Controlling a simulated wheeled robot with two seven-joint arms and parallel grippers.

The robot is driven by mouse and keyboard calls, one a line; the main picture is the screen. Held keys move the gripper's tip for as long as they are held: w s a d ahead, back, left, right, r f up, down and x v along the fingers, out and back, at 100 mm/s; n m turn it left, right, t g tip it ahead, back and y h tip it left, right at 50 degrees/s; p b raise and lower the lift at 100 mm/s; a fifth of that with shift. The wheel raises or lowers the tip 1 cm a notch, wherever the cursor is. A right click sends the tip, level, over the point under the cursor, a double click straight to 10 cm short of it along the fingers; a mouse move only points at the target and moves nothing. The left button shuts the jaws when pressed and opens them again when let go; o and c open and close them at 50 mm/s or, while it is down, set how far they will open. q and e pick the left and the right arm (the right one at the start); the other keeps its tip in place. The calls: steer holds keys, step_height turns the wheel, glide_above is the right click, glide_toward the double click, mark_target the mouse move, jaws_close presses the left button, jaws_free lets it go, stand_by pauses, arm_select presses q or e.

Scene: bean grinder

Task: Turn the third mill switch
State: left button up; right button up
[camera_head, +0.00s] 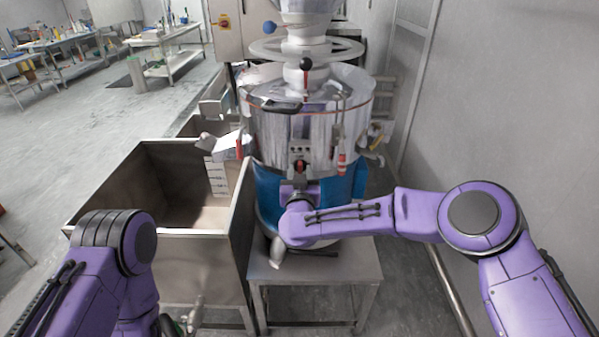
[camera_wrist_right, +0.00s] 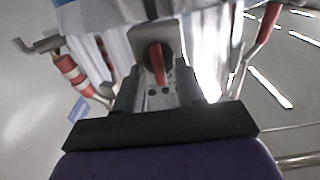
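The mill (camera_head: 300,125) is a steel drum on a blue base. A red switch on a black disc (camera_head: 301,166) sits low on its front, just above my right gripper (camera_head: 299,182). In the right wrist view, the red switch handle (camera_wrist_right: 158,62) lies on a metal plate, close in front of my right gripper (camera_wrist_right: 157,88). Its two fingers stand apart, one on each side of the handle, with a gap visible. I cannot tell whether they touch it. My left arm is at the lower left, and its gripper is not visible.
A steel bin (camera_head: 120,185) stands left of the mill. A low steel table (camera_head: 355,270) is under the mill. A red-handled part (camera_head: 341,160) hangs at the drum's right. A wall (camera_head: 500,100) rises at right. Open floor (camera_head: 80,130) lies at far left.

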jaws_close()
